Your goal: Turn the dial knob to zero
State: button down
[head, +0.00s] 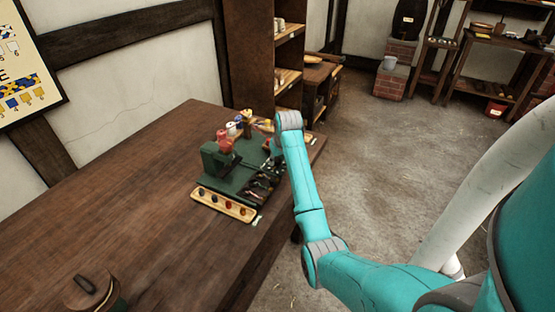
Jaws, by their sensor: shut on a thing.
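A green machine (222,160) stands on a green base plate on the wooden workbench, with red, white and yellow spools at its back. My gripper (274,149) is small and dark here, below the wrist at the right side of this machine, and partly hidden by my arm. It is shut at the machine's right side, where the dial knob would be. The knob itself is too small and covered to make out, so its pointer and zero mark cannot be read.
A wooden strip with several round dark and red pieces (224,204) lies at the front of the machine. The workbench (130,190) is clear to the left. Shelves (285,50) stand behind; open floor lies right.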

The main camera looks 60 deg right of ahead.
jog(key=m+g+h, duration=0.1)
jog(key=m, duration=0.2)
jog(key=shift+a, duration=0.1)
jog(key=m+g, duration=0.1)
jog(key=m, duration=0.4)
jog(key=shift+w+g, duration=0.15)
jog(key=shift+g, duration=0.25)
jog(key=m+g, duration=0.1)
jog(key=m, duration=0.2)
jog(key=shift+w+m+h, duration=0.1)
jog(key=shift+m+h, duration=0.2)
jog(key=shift+m+g, duration=0.9)
jog(key=shift+m, duration=1)
jog(key=c, duration=0.8)
grip_release()
